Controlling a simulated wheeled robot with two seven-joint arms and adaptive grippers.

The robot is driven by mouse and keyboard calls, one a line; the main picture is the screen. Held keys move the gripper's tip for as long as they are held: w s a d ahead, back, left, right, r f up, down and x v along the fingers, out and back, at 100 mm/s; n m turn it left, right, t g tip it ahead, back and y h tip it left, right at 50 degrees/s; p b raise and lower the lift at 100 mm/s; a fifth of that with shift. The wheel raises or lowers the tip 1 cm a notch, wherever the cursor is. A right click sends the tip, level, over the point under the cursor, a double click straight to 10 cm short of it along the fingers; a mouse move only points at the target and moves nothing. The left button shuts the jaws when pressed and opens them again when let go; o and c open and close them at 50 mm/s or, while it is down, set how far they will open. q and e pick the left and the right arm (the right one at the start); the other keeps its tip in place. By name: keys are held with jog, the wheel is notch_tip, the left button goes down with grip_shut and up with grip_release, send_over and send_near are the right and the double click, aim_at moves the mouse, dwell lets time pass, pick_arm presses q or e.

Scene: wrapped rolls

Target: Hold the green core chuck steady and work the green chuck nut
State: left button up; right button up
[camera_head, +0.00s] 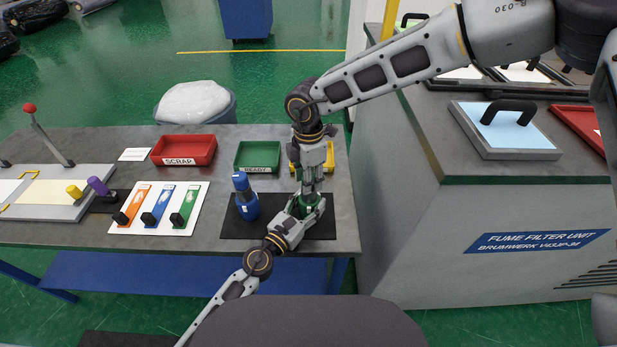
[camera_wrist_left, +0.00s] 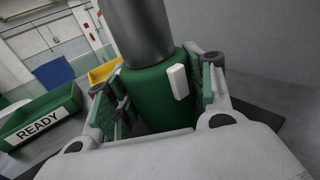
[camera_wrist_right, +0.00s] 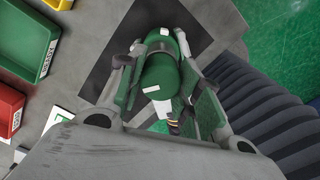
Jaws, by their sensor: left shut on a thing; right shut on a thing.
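The green core chuck (camera_head: 309,204) stands upright on a dark mat at the right end of the bench. In the left wrist view its green body (camera_wrist_left: 155,95) has a white block on its side and a dark grey cylinder above it. My left gripper (camera_head: 303,210) is shut on this body from the lower left. My right gripper (camera_head: 312,188) reaches down from above and is shut on the green chuck nut (camera_wrist_right: 160,78), which shows between its fingers in the right wrist view. In the head view the grippers hide most of the chuck and nut.
A blue chuck (camera_head: 245,197) stands on the dark mat (camera_head: 234,228) just left. Behind are a green READY tray (camera_head: 257,153), a yellow tray (camera_head: 328,158) and a red SCRAP tray (camera_head: 183,148). A white board (camera_head: 150,228) with coloured strips lies left. The fume filter unit (camera_head: 470,215) is right.

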pick_arm(q)
jog(key=shift+f, duration=0.15)
pick_arm(e)
jog(key=shift+m, duration=0.4)
pick_arm(q)
jog(key=shift+a, duration=0.1)
pick_arm(e)
jog(key=m, duration=0.3)
jog(key=shift+m, duration=1.8)
jog(key=o, duration=1)
